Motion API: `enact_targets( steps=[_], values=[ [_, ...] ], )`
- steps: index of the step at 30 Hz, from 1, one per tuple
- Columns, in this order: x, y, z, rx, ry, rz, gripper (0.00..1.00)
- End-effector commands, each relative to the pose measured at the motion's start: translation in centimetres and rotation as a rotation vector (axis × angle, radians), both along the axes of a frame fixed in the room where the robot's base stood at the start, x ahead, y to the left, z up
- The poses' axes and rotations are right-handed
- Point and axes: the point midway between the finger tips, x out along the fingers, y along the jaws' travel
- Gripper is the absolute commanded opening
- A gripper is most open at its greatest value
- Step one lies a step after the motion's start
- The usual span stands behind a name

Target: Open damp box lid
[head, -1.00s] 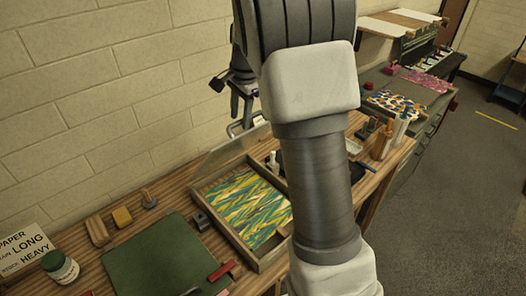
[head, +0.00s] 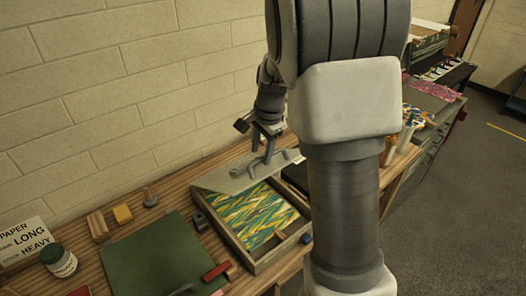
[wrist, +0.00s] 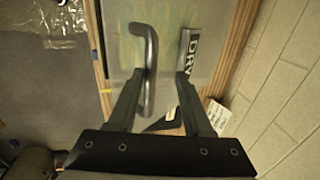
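The damp box is a wooden tray (head: 274,262) with yellow, green and white marbled paper inside, on the bench in the head view. Its pale translucent lid (head: 222,180) is over the back part of the box, tilted, and the front part is uncovered. My gripper (head: 268,160) is at the lid's handle, above the lid. In the wrist view the grey bar handle (wrist: 150,68) lies beside the left finger, between the two spread fingers, and the lid (wrist: 172,20) shows behind it. The fingers are apart; the handle is not clamped. Whether the left finger touches it is unclear.
A green mat (head: 150,258) lies left of the box, with a sponge (head: 122,214), a jar (head: 58,262) and a paper sign (head: 24,240) around it. A brick wall (head: 130,90) rises close behind the bench. Bottles (head: 388,152) stand to the right, partly behind my arm.

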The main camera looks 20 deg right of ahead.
Motion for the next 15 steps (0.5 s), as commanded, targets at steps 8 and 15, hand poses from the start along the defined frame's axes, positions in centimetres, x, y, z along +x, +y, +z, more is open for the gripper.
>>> enact_targets(
  steps=[8,15],
  values=[
    [0.1,0.1,0.4,0.0,-0.001,0.001,0.48],
    [0.7,0.3,2.0,0.0,0.0,0.001,0.48]
  ],
)
